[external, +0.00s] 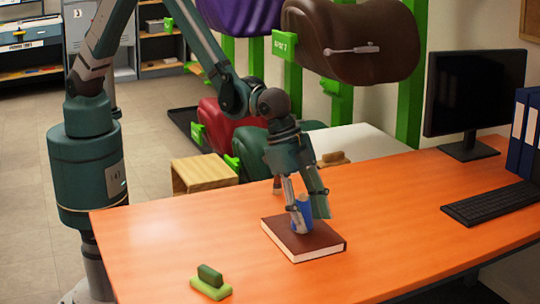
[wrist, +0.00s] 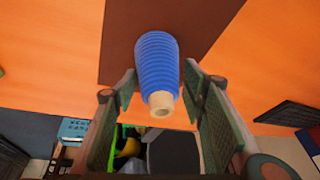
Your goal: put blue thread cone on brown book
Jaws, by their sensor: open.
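The blue thread cone (external: 304,211) is on the brown book (external: 325,247), which lies flat on the orange table. In the wrist view the ribbed blue cone (wrist: 157,62) shows its pale tip, with the book (wrist: 205,20) behind it. My gripper (external: 306,212) is low over the book, with its fingers around the cone. In the wrist view my gripper (wrist: 163,105) is open, with a gap between the cone and the right finger. The cone's base is partly hidden by a finger in the external view.
The orange table (external: 180,240) holds a green block-like object (external: 210,282) at the front left. A keyboard (external: 492,203), a monitor (external: 475,95) and blue binders (external: 525,135) stand at the right. A small brown object (external: 333,159) lies behind my gripper. The table's front middle is clear.

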